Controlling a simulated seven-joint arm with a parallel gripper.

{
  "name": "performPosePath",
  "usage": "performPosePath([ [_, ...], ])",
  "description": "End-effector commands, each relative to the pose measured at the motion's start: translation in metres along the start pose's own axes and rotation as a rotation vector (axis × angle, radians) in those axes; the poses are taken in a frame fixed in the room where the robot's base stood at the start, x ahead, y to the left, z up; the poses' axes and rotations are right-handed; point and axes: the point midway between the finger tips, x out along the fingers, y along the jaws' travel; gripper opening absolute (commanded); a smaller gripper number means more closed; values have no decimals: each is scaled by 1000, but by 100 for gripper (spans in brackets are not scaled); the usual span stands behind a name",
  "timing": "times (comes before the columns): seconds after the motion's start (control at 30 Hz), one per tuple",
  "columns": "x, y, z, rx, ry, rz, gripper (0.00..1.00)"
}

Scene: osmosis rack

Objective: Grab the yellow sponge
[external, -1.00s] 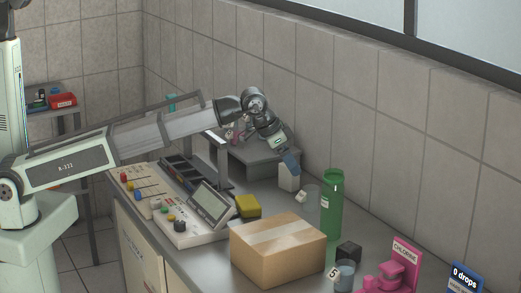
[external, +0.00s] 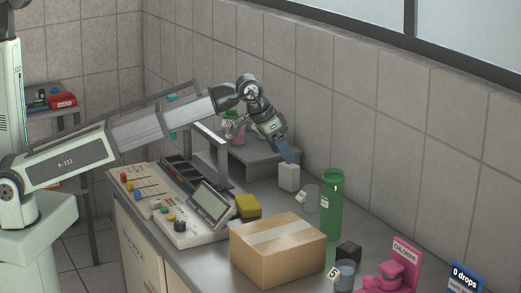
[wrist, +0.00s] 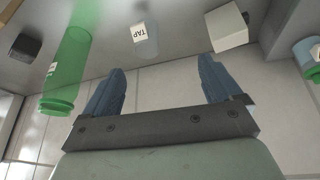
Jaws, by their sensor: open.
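The yellow sponge (external: 248,206) lies on the grey counter, between the control panel and the cardboard box. It does not show in the wrist view. My gripper (external: 290,158) is above the counter near the back wall, to the right of and higher than the sponge in the external view. It is apart from the sponge. In the wrist view its two blue fingers (wrist: 160,85) are spread wide with nothing between them.
A cardboard box (external: 278,250) stands right beside the sponge, and the control panel (external: 190,215) is on its left. A white block (external: 289,177), a clear cup (external: 312,197) and a green bottle (external: 332,205) stand near the wall. A raised grey shelf (external: 262,155) is behind.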

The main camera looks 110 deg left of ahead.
Motion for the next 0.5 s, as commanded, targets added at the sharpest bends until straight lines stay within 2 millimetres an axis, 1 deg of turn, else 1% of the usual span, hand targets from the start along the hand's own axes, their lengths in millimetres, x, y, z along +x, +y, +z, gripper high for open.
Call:
performPosePath([
  [0.27, -7, -5, 24, -298, -120, -34, 92],
  [0.37, -10, -6, 36, -452, -173, -63, 92],
  [0.5, -14, -8, 53, -701, -245, -128, 92],
])
